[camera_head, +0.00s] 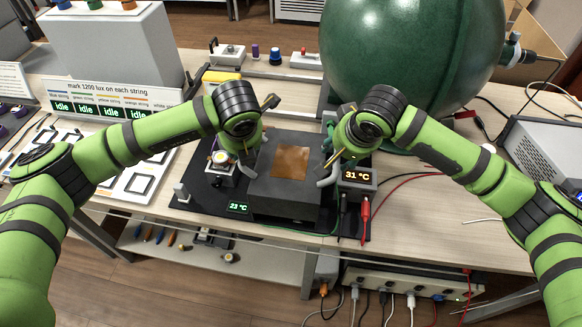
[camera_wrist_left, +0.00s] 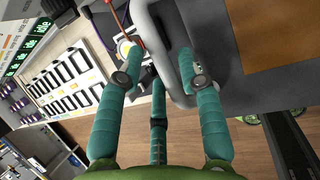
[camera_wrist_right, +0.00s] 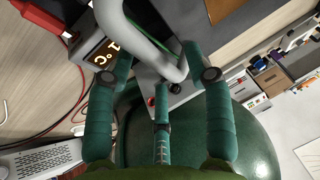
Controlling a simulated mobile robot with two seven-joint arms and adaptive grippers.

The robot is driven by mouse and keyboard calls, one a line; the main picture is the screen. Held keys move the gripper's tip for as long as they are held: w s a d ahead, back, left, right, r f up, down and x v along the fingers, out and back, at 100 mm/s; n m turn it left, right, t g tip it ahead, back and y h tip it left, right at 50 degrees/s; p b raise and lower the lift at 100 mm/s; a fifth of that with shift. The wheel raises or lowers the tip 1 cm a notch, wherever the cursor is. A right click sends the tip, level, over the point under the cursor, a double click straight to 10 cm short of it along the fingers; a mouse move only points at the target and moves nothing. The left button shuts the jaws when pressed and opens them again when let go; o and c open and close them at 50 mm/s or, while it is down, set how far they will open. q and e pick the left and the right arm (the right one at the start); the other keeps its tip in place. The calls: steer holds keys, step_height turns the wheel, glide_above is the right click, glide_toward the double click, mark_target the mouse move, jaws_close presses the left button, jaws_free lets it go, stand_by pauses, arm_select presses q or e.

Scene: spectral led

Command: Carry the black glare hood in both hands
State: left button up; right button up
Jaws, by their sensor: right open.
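The black glare hood (camera_head: 285,201) is a dark box with a copper-brown patch on top and a grey bar handle on each side. In the head view it sits over the black mat at mid-bench; whether it touches the mat is unclear. My left gripper (camera_head: 246,160) is at its left handle; in the left wrist view the spread fingers straddle the handle (camera_wrist_left: 178,75). My right gripper (camera_head: 327,160) is at the right handle; in the right wrist view its fingers are apart with the handle (camera_wrist_right: 160,62) between them. Handle contact is hard to tell.
A lit lamp unit (camera_head: 221,158) stands close left of the hood, and a 31 °C display box (camera_head: 357,182) close right. A large green sphere (camera_head: 410,60) stands behind. Red and black cables (camera_head: 365,213) lie at the right. The bench's front edge is just before the mat.

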arm_select(q)
steer(key=shift+x, duration=0.9)
arm_select(e)
steer(key=shift+x, duration=0.9)
arm_select(q)
steer(key=shift+r, duration=0.1)
jaws_close()
arm_select(e)
steer(key=c, duration=0.9)
jaws_close()
steer(key=shift+r, duration=0.1)
